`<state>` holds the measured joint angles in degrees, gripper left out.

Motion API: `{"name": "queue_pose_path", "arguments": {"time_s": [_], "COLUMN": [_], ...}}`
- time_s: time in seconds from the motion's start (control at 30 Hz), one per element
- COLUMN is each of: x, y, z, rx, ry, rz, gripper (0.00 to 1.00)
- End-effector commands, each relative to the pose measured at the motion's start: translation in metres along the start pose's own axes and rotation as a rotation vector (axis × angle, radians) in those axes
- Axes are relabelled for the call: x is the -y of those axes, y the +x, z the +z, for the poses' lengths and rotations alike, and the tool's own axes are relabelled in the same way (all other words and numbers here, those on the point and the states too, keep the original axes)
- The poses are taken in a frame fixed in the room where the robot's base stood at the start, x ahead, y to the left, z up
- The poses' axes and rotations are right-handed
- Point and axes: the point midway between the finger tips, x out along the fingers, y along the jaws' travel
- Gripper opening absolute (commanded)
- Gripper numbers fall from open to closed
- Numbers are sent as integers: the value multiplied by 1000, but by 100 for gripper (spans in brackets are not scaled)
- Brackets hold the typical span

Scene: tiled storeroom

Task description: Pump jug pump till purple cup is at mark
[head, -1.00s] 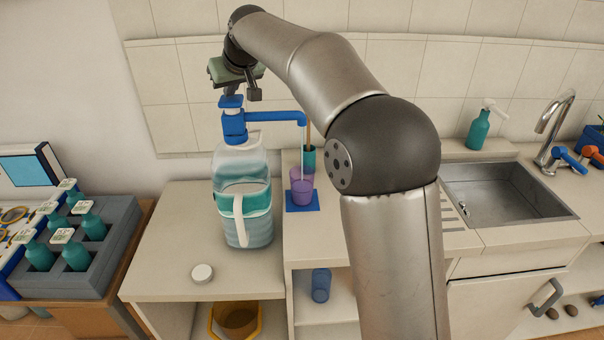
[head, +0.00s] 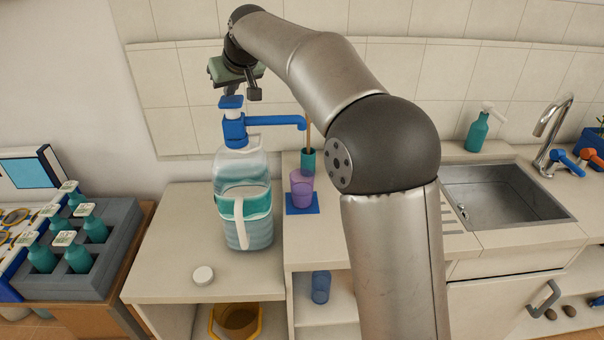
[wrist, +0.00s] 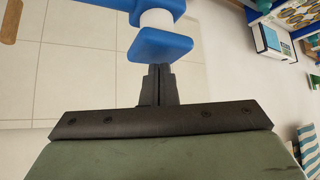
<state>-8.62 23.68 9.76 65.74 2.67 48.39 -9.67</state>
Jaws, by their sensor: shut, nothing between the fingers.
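The clear jug (head: 243,170) with a teal band and white handle stands on the left counter. Its blue pump (head: 235,130) has a spout reaching right over the purple cup (head: 302,182). The pump's blue cap (head: 231,102) is raised, with white stem showing below it; it also shows in the wrist view (wrist: 160,45). No stream falls from the spout. The see-through cup stands upright on a blue mat (head: 303,209); I cannot make out its mark or exact level. My gripper (head: 232,90) is shut and empty, fingertips (wrist: 157,68) just above or touching the cap.
A teal cup with a stick (head: 308,160) stands behind the purple cup. A white lid (head: 203,275) lies before the jug. A grey crate of teal bottles (head: 75,260) is at left, a sink (head: 508,192) at right. A blue cup (head: 321,287) is on the shelf below.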

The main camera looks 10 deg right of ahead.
Motion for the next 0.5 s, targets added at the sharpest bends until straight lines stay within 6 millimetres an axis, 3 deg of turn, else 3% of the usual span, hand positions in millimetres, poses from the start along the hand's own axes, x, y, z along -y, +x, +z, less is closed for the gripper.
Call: {"name": "queue_pose_path", "arguments": {"time_s": [0.23,0.5], "x": [0,0], "y": [-4,-27], "z": [-3,-26], "rx": [-1,-1], "ry": [0,0], "rz": [0,0], "gripper": [0,0]}}
